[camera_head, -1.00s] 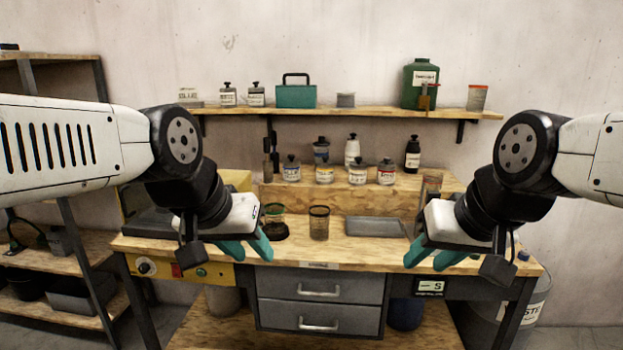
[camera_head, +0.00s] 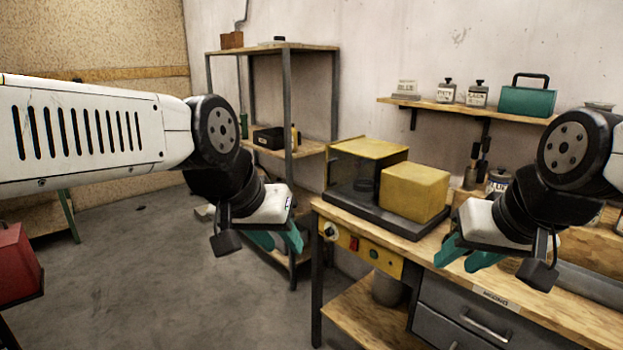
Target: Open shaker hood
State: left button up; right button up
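The shaker (camera_head: 418,196) stands on the left end of the workbench, with a yellow housing block on a dark base. Its hood (camera_head: 368,149), a yellow-topped box with dark see-through sides, sits down over the left part, and a dark shape shows inside. My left gripper (camera_head: 277,241) is in front and to the left of the shaker, apart from it. Its teal fingers are spread and empty. My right gripper (camera_head: 467,254) is in front and to the right of the shaker, over the bench's front edge in the picture. Its teal fingers are also apart and empty.
The wooden workbench (camera_head: 478,284) has drawers and a yellow control panel (camera_head: 363,249) below the shaker. A shelf rack (camera_head: 288,105) stands behind to the left. A red box (camera_head: 15,262) is at lower left.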

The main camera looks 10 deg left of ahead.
aim_at(392, 154)
jog(key=u, duration=0.15)
jog(key=i+j+z, duration=0.1)
jog(key=i+j, duration=0.25)
jog(key=i, duration=0.15)
jog(key=i+j+z, duration=0.1)
jog(key=i+j, duration=0.35)
jog(key=i, duration=0.05)
